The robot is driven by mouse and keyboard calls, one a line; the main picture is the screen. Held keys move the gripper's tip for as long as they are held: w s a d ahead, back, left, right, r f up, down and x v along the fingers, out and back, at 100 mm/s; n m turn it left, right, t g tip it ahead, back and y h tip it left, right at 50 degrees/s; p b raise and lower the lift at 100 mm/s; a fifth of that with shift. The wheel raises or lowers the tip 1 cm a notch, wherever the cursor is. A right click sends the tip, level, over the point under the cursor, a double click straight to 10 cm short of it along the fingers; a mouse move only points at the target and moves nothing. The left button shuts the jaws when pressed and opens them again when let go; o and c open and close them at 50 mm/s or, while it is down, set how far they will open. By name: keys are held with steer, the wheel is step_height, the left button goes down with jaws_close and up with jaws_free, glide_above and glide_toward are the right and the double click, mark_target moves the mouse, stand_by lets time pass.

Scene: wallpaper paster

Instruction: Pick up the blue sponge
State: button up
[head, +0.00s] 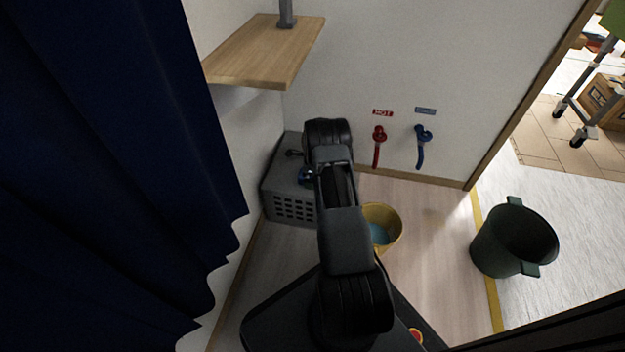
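A yellow bucket (392,216) with blue inside stands right of my arm. A dark green bucket (497,250) stands farther right. Red (378,147) and blue (421,146) taps are on the back wall. A wooden shelf (265,50) juts out above; a dark blue curtain (110,170) fills the left.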

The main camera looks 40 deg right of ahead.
steer(key=shift+c, duration=0.3)
steer(key=c, duration=0.9)
steer(key=shift+c, duration=0.2)
steer(key=shift+r+p, duration=0.35)
steer(key=shift+r, duration=0.15)
step_height(320, 180, up, 2)
steer(key=shift+r+p, duration=0.15)
steer(key=shift+p, duration=0.65)
steer(key=s+a+r+p, duration=0.5)
steer(key=s+r+p, duration=0.2)
steer(key=s, duration=0.6)
steer(key=shift+r, duration=1.4)
steer(key=shift+a, duration=0.1)
